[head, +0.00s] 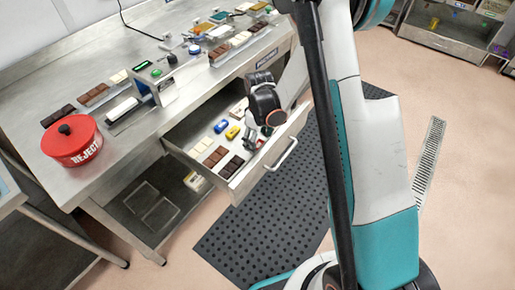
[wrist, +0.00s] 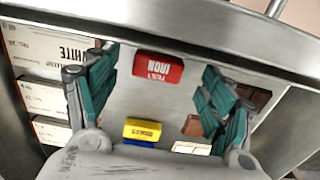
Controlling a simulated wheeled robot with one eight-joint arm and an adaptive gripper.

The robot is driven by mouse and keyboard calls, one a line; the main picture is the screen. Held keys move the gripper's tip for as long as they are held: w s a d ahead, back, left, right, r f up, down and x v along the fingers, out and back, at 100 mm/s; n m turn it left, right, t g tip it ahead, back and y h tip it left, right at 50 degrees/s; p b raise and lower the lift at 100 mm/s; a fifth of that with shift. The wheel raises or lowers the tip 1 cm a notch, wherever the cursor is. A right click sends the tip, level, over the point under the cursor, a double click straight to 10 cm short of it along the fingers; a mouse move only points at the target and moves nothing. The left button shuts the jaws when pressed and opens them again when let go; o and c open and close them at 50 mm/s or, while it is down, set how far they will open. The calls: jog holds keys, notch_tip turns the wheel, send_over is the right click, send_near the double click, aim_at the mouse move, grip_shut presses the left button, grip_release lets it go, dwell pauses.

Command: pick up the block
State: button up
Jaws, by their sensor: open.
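Three small blocks lie in the open drawer. In the wrist view a red block (wrist: 158,67) with white lettering that seems to read "IRON" lies near the drawer's wall, between and beyond my finger tips. A yellow block (wrist: 142,130) and a blue block (wrist: 139,144) lie side by side closer to the camera. In the head view the yellow block (head: 232,132) and blue block (head: 220,126) show left of my gripper (head: 262,130); the red block is hard to tell from my gripper there. My gripper (wrist: 157,95) is open and empty, its teal fingers spread above the drawer floor.
The drawer (head: 229,186) also holds chocolate pieces (head: 214,157) and, in the wrist view, white labelled boxes (wrist: 55,97) on the left. Its front wall and handle (head: 285,155) stand close by. Above are a steel bench (head: 205,95) and a red reject tub (head: 72,143).

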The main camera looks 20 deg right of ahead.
aim_at(259, 145)
notch_tip(259, 145, down, 3)
jog(key=shift+b, duration=0.4)
jog(key=shift+r, duration=0.1)
jog(key=c, duration=1.1)
jog(key=shift+o, duration=0.2)
